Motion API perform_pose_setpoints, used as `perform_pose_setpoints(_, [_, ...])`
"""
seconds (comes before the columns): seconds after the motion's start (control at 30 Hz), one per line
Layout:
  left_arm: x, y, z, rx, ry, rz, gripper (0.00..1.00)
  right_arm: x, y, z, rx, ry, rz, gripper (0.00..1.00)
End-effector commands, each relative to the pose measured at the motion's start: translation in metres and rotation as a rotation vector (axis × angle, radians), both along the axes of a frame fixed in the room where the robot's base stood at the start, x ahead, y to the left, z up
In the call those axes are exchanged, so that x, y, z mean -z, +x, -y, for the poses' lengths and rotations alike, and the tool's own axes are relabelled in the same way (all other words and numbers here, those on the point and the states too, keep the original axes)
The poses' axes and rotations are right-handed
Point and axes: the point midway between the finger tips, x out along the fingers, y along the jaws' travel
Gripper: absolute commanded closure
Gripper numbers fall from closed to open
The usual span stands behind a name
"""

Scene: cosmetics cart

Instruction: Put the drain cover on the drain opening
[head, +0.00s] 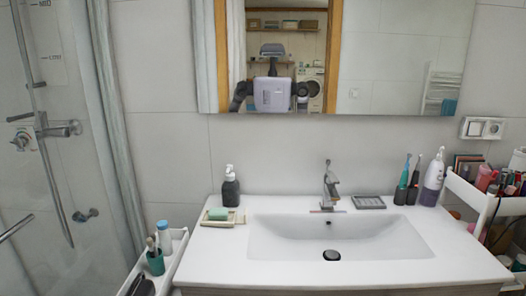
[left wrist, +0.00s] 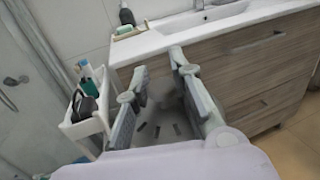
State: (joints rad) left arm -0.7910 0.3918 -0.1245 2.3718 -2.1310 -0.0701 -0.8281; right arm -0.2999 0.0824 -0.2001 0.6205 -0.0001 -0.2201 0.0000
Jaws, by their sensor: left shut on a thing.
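My left gripper (left wrist: 157,82) shows in the left wrist view, its two fingers apart on either side of a grey piece with dark slots (left wrist: 160,115), which looks like the drain cover. The gripper is shut on it, in front of the vanity and below the sink top. A dark round drain opening (head: 331,254) shows at the front of the white sink basin (head: 400,238) in the head view. The left gripper is well away from it. Neither arm shows directly in the head view.
A soap dish (head: 222,222) and dark pump bottle (head: 230,188) stand left of the basin. The faucet (head: 330,187) is behind it. A white cart (left wrist: 84,127) stands left of the gripper. A crowded shelf (head: 477,195) is at the right. The basin looks empty.

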Motion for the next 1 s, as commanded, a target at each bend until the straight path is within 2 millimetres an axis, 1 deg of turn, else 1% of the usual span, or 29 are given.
perform_pose_setpoints(0.3, [-0.01,0.01,-0.011,-0.204,-0.007,0.001,1.0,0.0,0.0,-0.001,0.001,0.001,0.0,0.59])
perform_pose_setpoints(0.5, [-0.013,0.013,-0.016,-0.288,-0.003,0.001,1.0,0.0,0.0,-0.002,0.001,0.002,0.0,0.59])
perform_pose_setpoints(0.83, [-0.014,0.014,-0.017,-0.311,-0.002,0.002,1.0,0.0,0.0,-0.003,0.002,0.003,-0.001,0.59])
perform_pose_setpoints(1.0, [-0.016,0.018,-0.015,-0.252,-0.004,0.017,1.0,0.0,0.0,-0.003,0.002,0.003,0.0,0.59])
